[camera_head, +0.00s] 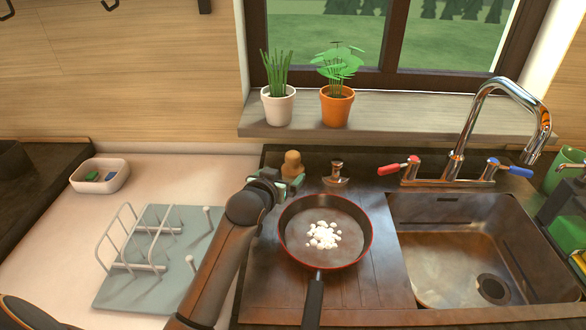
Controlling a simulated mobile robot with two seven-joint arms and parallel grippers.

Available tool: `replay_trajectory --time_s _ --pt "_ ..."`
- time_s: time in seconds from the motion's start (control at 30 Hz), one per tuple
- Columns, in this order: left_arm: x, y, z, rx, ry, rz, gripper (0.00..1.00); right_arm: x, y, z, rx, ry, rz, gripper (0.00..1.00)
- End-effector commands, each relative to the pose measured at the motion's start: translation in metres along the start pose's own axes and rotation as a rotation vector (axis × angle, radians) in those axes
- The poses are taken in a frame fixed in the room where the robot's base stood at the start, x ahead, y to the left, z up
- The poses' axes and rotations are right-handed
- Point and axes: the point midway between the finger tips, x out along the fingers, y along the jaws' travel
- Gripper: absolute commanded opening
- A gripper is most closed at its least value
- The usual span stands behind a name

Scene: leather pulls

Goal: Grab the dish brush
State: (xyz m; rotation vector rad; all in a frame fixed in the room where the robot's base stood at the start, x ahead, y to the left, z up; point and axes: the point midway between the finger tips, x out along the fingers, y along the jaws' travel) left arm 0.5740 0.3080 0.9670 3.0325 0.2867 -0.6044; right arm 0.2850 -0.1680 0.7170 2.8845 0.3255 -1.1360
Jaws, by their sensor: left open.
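The dish brush appears to be the small item with a round wooden knob (292,163) on the dark wood counter, below the window sill. My left gripper (282,184) is open right at it, with its fingers close around or in front of the lower part. The brush's lower part is hidden, and I cannot tell whether the fingers touch it.
A pan (298,250) holding white bits stands right of my left arm. A sink (455,215) with a tap (461,135) is at the right. A dish rack (115,285) and a white dish (112,176) are at the left. Two potted plants stand on the sill (390,114).

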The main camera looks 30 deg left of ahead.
Motion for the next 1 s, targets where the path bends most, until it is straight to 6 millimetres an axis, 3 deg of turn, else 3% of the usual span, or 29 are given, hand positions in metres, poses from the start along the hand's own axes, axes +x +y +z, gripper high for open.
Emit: replay_trajectory --time_s 0.27,0.6,0.93,1.0 --pt "0.016 0.002 0.0 0.0 0.0 0.001 1.0 0.0 0.0 0.0 0.0 0.0 0.0 0.5" --pt "0.055 0.007 0.001 0.0 0.0 0.001 1.0 0.002 0.0 0.0 0.0 0.002 0.0 0.5" --pt "0.06 0.006 0.001 0.0 0.001 0.001 1.0 0.002 0.0 0.0 -0.001 0.003 0.0 0.5" --pt "0.06 0.006 0.001 0.0 0.001 0.001 0.93 0.002 0.0 0.0 -0.001 0.003 0.0 0.5"
